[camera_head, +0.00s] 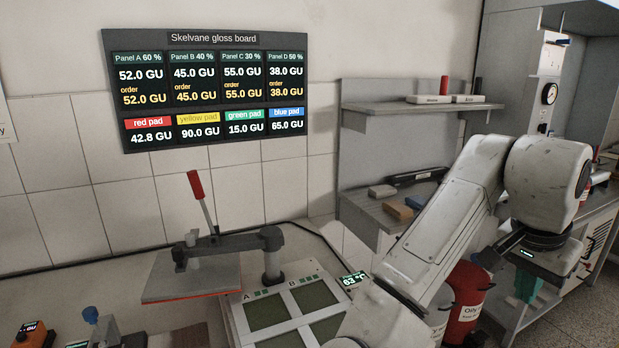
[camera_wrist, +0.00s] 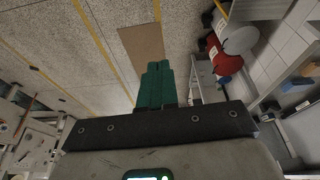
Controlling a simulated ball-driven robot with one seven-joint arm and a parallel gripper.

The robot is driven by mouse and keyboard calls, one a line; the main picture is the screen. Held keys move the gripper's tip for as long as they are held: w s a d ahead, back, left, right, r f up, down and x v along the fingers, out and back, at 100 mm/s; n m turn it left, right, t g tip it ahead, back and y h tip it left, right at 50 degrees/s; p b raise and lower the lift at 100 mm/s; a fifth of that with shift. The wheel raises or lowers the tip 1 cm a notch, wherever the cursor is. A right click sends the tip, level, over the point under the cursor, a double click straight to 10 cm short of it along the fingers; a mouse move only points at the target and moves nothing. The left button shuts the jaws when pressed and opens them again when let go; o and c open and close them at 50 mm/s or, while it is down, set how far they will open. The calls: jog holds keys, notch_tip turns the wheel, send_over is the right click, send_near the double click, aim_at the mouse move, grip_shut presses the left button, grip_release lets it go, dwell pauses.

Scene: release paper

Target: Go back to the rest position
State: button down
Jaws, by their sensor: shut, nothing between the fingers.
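My gripper (camera_head: 527,287) hangs at the right in the head view, at the end of my bent arm, out beyond the bench's right side. Its green fingers point down. In the wrist view my gripper (camera_wrist: 156,68) shows its two green fingers pressed together with nothing between them.
A press with a red handle (camera_head: 196,186) stands left of a panel (camera_head: 245,333) with dark squares. A gloss board (camera_head: 213,38) hangs on the wall; a shelf (camera_head: 400,108) is behind.

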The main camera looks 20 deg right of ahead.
notch_tip(320, 180, down, 18)
jog(key=s+a+n+t+h, duration=0.2)
jog(key=n+h, duration=0.1)
jog(key=n, duration=0.7)
jog(key=s+a+f+n+g+y, duration=0.1)
jog(key=s+a+f+n+y, duration=0.5)
jog(key=s+a+f, duration=0.8)
jog(key=a+f, duration=0.3)
jog(key=shift+s+f, duration=0.15)
jog(key=shift+s, duration=0.2)
jog(key=shift+a, duration=0.1)
